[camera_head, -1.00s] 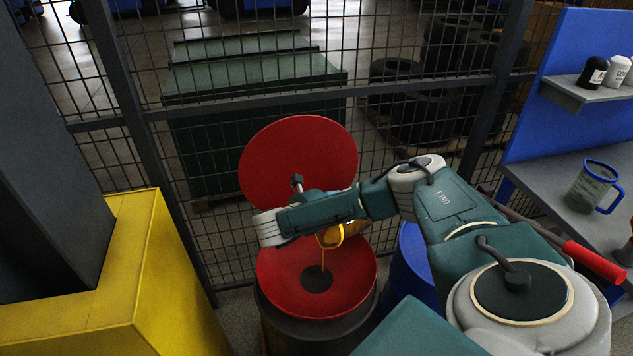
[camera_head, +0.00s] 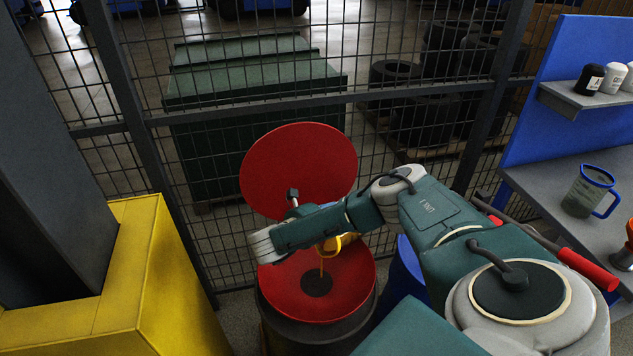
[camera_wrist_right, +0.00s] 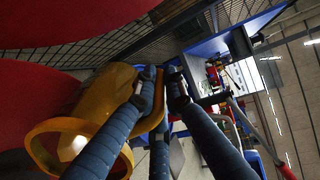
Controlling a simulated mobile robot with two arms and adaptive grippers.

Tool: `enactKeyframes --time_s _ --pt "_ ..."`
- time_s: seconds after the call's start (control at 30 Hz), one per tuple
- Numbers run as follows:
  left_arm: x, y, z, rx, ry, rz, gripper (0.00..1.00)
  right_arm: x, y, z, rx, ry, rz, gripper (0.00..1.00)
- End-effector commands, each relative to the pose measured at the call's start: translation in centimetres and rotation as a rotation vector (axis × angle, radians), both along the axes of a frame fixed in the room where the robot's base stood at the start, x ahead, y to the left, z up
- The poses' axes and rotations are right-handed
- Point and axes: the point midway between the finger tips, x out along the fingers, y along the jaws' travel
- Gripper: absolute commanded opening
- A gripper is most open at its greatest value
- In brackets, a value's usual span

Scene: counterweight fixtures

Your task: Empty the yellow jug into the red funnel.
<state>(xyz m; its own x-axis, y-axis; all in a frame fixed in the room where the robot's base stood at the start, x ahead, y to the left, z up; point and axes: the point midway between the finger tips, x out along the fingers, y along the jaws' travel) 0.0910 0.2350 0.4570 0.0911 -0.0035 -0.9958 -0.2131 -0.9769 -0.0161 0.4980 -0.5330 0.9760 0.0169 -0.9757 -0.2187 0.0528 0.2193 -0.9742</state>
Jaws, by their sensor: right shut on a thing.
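The yellow jug (camera_head: 350,241) is tipped over the red funnel (camera_head: 345,288), partly hidden behind my right arm in the head view. A thin yellow-orange stream runs from it to the dark hole in the funnel's middle. In the right wrist view the jug (camera_wrist_right: 103,97) is large at the left, its round mouth toward the lower left. My right gripper (camera_wrist_right: 161,78) is shut on the jug, apparently at its handle. The gripper is hidden by the arm in the head view. How much is left in the jug cannot be seen. My left gripper is out of view.
The funnel sits on a dark drum (camera_head: 285,325), its red lid (camera_head: 298,165) raised behind it. A blue drum (camera_head: 408,270) stands right beside it. A mesh fence is behind, a yellow block (camera_head: 170,285) at left. A blue-handled pitcher (camera_head: 583,193) stands on the grey bench at right.

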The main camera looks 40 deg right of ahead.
Motion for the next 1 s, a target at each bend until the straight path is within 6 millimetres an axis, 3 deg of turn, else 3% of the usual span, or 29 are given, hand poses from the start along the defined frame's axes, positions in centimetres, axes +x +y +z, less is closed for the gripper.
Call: enactKeyframes --time_s 1.0 --pt "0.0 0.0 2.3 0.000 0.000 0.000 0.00 0.0 1.1 0.2 -0.067 0.001 0.001 0.00"
